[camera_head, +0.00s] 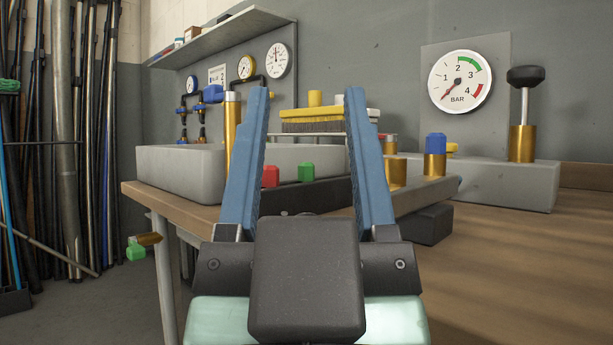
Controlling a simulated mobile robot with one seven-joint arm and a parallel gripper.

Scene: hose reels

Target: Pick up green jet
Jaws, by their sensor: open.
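A green block-shaped tip (306,172) shows between my gripper's fingers, on a dark low block on the bench, next to a red tip (271,176). A second green piece with a brass part (138,247) appears tilted, left of the bench and below its top; I cannot tell what it rests on. I cannot tell which one is the green jet. My gripper (307,95) is open, its two blue fingers pointing forward and up, with nothing seen held between them.
A brush with a yellow back (327,115) stands behind. A blue-topped brass piece (435,155) and a brass post with a black knob (523,130) are at right. Grey blocks (180,170) line the wooden bench (530,270). Its right front is clear. Poles and hoses (65,150) stand left.

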